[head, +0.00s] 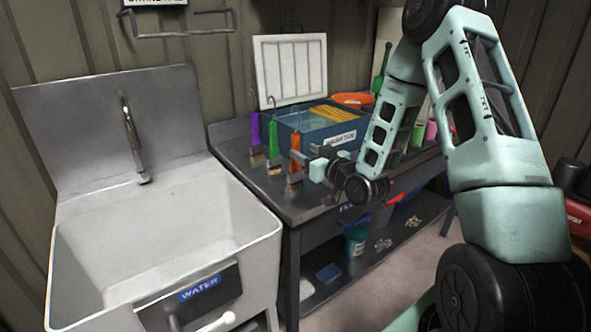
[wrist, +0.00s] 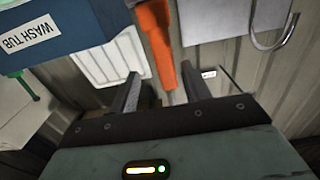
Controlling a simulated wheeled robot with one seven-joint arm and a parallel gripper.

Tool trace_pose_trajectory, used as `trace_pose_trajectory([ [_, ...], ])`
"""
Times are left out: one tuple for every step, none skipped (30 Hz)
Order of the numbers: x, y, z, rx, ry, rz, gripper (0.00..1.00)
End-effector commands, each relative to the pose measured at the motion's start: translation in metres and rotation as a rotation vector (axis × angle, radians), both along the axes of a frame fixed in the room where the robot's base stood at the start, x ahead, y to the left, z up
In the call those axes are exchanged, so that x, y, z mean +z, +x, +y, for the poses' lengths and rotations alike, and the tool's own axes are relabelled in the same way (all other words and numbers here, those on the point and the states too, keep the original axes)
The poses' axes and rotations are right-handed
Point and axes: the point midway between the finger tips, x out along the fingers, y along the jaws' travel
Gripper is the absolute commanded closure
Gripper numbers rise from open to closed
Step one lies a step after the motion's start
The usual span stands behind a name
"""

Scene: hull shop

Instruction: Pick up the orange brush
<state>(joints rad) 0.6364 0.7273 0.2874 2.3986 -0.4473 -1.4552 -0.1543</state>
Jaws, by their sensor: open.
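The orange brush (head: 296,150) stands upright, bristles down, at the front of the metal bench in the head view. Its orange handle (wrist: 158,45) runs down between my two fingers in the wrist view. My gripper (head: 303,164) is open, right beside the brush; its fingertips (wrist: 161,82) are on either side of the handle in the wrist picture. No grip on the handle shows. I cannot tell how deep the handle sits between the fingers.
A green brush (head: 273,139) and a purple brush (head: 256,131) stand just left of the orange one. The blue wash tub (head: 318,132) is close behind. A sink (head: 170,225) is at left. A metal hook (wrist: 274,42) shows in the wrist view.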

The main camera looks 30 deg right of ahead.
Motion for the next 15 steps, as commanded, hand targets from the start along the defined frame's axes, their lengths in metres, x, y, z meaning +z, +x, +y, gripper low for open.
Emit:
trace_pose_trajectory([
  [0.002, 0.006, 0.0, 0.001, 0.0, -0.001, 0.52],
  [0.002, 0.008, 0.001, 0.001, 0.0, -0.001, 0.52],
  [0.001, 0.011, 0.001, 0.001, 0.0, 0.0, 0.52],
  [0.001, 0.012, 0.001, 0.001, 0.0, 0.0, 0.52],
  [0.001, 0.013, 0.001, 0.001, 0.0, 0.0, 0.52],
  [0.001, 0.016, 0.002, 0.001, 0.0, 0.001, 0.52],
  [0.001, 0.018, 0.002, 0.001, 0.0, 0.001, 0.52],
  [0.002, 0.021, 0.003, 0.002, 0.0, 0.0, 0.52],
  [0.002, 0.027, 0.005, 0.002, 0.001, -0.001, 0.52],
  [0.002, 0.031, 0.006, 0.002, 0.002, 0.0, 0.52],
  [0.002, 0.036, 0.007, 0.002, 0.002, -0.001, 0.52],
  [0.001, 0.042, 0.009, 0.002, 0.002, 0.0, 0.52],
  [0.001, 0.047, 0.009, 0.001, 0.001, 0.0, 0.52],
  [0.0, 0.051, 0.009, 0.0, 0.0, 0.0, 0.52],
  [0.0, 0.056, 0.009, 0.0, 0.0, -0.001, 0.52],
])
